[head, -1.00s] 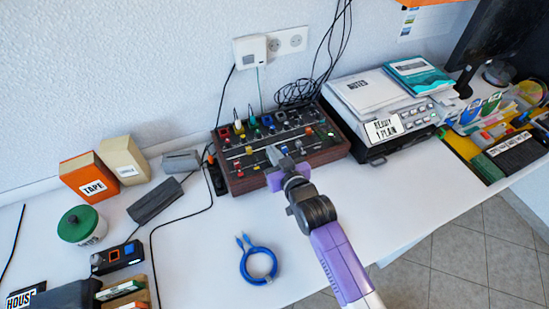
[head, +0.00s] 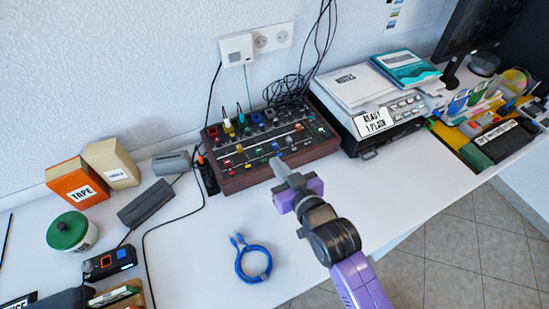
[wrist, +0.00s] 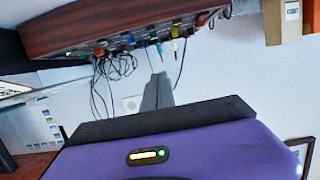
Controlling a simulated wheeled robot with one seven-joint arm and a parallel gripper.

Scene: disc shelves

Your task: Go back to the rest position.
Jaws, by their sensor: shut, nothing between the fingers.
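My gripper (head: 281,172) is at the end of my purple and grey arm, over the white desk in the head view. It is in front of the wooden-sided mixer panel (head: 262,168) with its coloured knobs, and its tip overlaps the panel's front edge in the picture. In the wrist view my gripper's grey fingers (wrist: 158,92) are together with nothing held, and the mixer panel (wrist: 110,32) shows upside down above them. Whether the tip touches the panel cannot be told, but it seems apart.
A blue coiled cable (head: 253,262) lies on the desk left of my arm. A printer (head: 372,112) with papers stands right of the panel. An orange tape box (head: 75,184) and a green-lidded tin (head: 72,235) are at left.

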